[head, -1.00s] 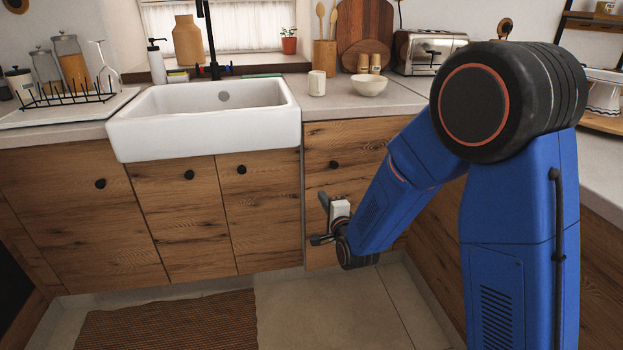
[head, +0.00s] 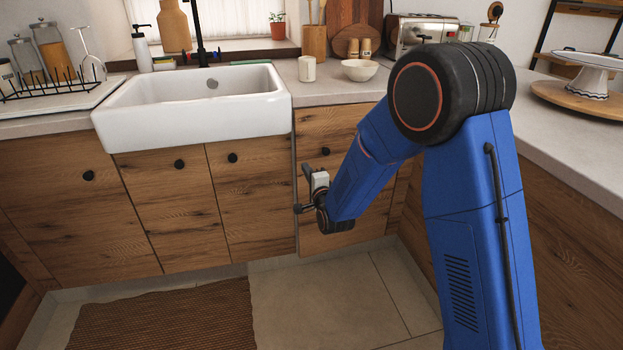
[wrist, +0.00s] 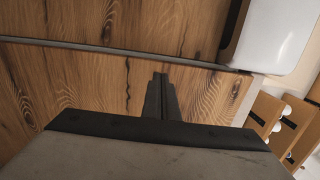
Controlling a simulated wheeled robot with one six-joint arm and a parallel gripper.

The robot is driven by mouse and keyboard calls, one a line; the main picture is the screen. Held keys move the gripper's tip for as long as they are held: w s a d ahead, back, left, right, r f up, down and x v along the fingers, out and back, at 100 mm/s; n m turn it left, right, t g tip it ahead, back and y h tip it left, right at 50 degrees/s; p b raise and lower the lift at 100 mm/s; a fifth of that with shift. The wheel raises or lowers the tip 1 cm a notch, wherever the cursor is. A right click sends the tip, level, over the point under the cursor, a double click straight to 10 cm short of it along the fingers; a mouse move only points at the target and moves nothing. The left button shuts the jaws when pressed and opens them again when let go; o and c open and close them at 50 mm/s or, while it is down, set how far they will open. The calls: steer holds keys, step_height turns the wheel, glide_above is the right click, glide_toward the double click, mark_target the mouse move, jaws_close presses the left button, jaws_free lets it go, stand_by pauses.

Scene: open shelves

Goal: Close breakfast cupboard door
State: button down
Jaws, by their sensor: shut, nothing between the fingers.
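Several wooden cupboard fronts with round black knobs line the wall below the counter. I cannot tell which is the breakfast cupboard door. My gripper (head: 300,208) is low before the right front, near the seam beside the sink fronts. It is shut and empty. In the wrist view, its dark fingers (wrist: 160,76) point at wood grain beside a grey strip (wrist: 110,47). I cannot tell whether they touch it.
The white sink (head: 195,115) juts out above the fronts. A cup (head: 307,69) and a bowl (head: 360,70) stand on the counter. A side counter (head: 560,130) with a cake stand (head: 585,75) bounds the right. The floor (head: 320,300) is clear beside a brown mat (head: 165,315).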

steer(key=shift+x, duration=1.45)
